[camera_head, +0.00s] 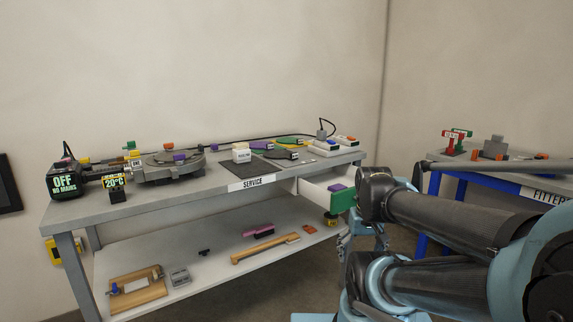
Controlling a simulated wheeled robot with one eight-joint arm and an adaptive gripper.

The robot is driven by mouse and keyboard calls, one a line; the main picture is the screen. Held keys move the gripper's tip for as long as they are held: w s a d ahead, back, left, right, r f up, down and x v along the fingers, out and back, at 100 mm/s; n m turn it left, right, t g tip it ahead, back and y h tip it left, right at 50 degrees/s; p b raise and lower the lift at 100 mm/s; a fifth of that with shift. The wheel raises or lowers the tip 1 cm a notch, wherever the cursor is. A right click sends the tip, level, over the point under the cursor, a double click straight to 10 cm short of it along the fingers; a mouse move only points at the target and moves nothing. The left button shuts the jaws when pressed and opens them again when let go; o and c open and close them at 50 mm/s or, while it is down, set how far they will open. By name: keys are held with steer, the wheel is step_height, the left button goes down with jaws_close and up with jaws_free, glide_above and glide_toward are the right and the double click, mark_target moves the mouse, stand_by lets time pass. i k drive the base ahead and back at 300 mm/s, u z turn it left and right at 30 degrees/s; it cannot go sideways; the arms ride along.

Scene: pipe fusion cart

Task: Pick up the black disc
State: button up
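On the grey service bench (215,197), a dark, flat, rounded piece (280,154) lies right of the middle, beside a small white box. It may be the black disc, but it is too small to be sure. A larger round grey plate-like device (170,172) sits further left on the bench, with orange and purple pieces on it.
A drawer (315,192) stands open at the bench's right end, with purple and green pieces at its edge. A lower shelf (205,288) carries several loose parts. A blue-legged fitters table (480,180) is at the right. Floor shows between the two.

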mark_target(276, 154)
steer(key=k, duration=1.3)
steer(key=u, duration=0.7)
steer(key=i, duration=1.9)
steer(key=z, duration=0.7)
